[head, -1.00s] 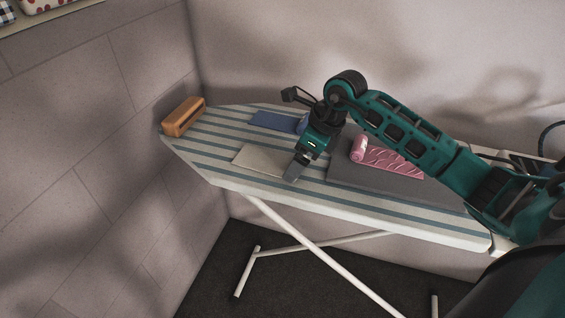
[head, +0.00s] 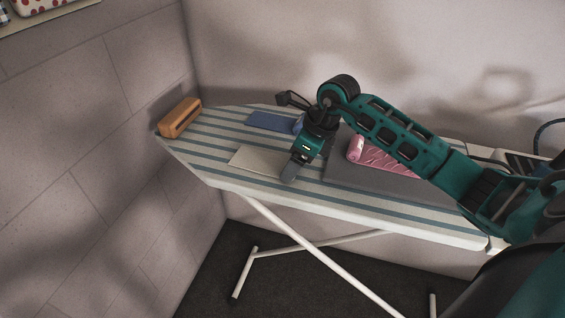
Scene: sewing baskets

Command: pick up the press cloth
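A flat cream cloth (head: 255,158), which looks like the press cloth, lies on the striped ironing board (head: 215,172). A flat blue cloth (head: 268,120) lies behind it, and I cannot rule out that one from the picture. My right gripper (head: 289,170) points down at the right end of the cream cloth, with its fingertips at or just above the board. The fingers overlap in this view, so I cannot tell whether they are apart or pinching the cloth. The gripper hides part of the cloth's right edge. My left gripper is not in view.
A wooden block (head: 180,118) stands at the board's left tip. A pink patterned item (head: 380,155) lies on a dark grey mat (head: 345,176) to the right, under my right arm. Walls border the board behind and left.

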